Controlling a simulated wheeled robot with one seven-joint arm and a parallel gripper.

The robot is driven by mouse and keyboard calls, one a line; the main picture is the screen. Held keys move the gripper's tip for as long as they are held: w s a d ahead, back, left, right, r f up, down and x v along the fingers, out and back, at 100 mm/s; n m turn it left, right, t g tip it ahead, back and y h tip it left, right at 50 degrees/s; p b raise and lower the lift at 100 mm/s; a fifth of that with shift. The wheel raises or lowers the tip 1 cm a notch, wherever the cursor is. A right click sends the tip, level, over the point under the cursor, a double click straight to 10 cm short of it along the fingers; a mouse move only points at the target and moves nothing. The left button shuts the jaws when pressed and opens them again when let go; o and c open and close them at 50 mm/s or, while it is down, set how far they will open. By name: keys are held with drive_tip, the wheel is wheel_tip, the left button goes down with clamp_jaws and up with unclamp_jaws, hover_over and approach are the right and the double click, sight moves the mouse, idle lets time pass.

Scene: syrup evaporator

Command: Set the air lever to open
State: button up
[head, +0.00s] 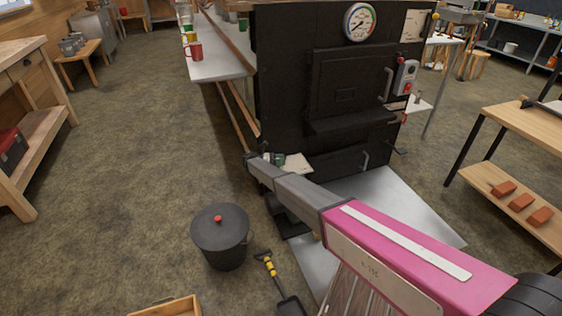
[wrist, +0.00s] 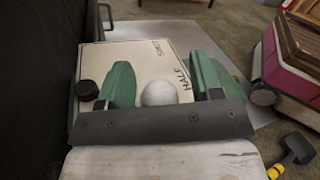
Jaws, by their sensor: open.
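A cream plate (wrist: 140,58) at the side of the black firebox (head: 290,80) carries lettering; "HALF" is readable, and another word farther up looks like "SHUT". A pale round knob (wrist: 158,93), apparently the air lever's end, shows close to "HALF". A black round knob (wrist: 87,91) sits at the plate's left. My gripper (wrist: 159,66) is open, its green fingers on either side of the pale knob; I cannot tell whether they touch it. The lever's shaft is hidden. In the head view my gripper (head: 272,159) is at the firebox's lower left corner, beside the plate (head: 298,163).
A dark lidded bucket (head: 221,240) and a shovel (head: 270,268) stand and lie left of my arm. A metal floor sheet (head: 405,205) lies before the firebox. A wooden table (head: 520,125) stands right.

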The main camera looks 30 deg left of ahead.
drive_tip(key=v, duration=1)
drive_tip(key=shift+s+a, duration=0.2)
drive_tip(key=shift+a, duration=0.05)
